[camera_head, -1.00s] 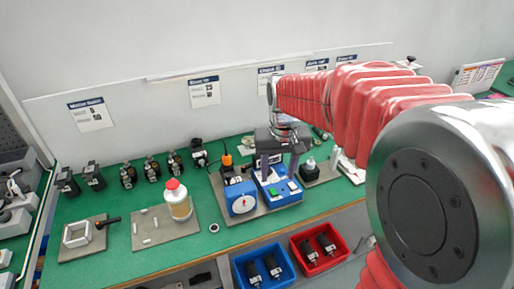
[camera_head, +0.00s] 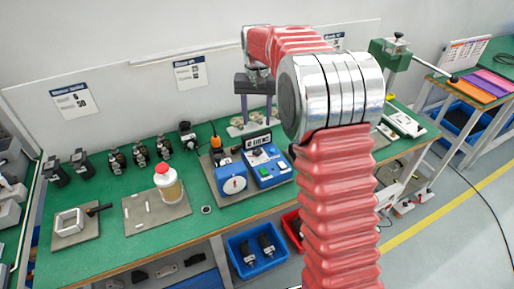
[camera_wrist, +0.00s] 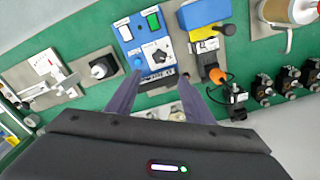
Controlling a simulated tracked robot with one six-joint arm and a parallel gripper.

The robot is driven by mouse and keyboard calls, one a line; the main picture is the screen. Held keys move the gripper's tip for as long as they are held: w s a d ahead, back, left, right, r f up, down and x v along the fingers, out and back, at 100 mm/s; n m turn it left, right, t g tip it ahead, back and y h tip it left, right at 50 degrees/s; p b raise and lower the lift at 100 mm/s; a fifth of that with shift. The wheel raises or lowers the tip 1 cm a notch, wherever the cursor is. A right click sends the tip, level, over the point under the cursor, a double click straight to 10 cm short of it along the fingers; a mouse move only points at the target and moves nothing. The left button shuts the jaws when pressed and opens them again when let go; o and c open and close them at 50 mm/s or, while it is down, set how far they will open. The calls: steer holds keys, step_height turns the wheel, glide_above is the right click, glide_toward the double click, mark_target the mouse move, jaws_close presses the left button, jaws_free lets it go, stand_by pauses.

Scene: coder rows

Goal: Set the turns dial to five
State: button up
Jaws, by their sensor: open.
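A blue control box (camera_head: 272,178) stands on the green bench, with a black knob on a white scale plate (camera_head: 260,153) and a green button. In the wrist view the box (camera_wrist: 139,45) carries a dark knob (camera_wrist: 158,57), a blue button, a green one and a white one. I cannot read where the knob points. Left of it in the head view is a blue unit with a white round gauge and red pointer (camera_head: 233,185). My gripper (camera_head: 256,121) is open and empty, above and behind the control box; its fingers (camera_wrist: 158,77) appear near the box's edge in the wrist view.
A bottle with a red cap (camera_head: 167,182) stands left of the blue units. An orange-topped part (camera_head: 215,143) is close beside them. A blue bin (camera_head: 243,268) sits below the bench.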

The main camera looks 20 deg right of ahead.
mark_target(257, 150)
steer(key=shift+s+r, duration=0.25)
steer(key=shift+f, duration=0.1)
step_height(257, 150, down, 14)
steer(key=shift+r, duration=0.15)
stand_by(0.7)
steer(key=shift+c, duration=0.6)
steer(key=c, duration=0.9)
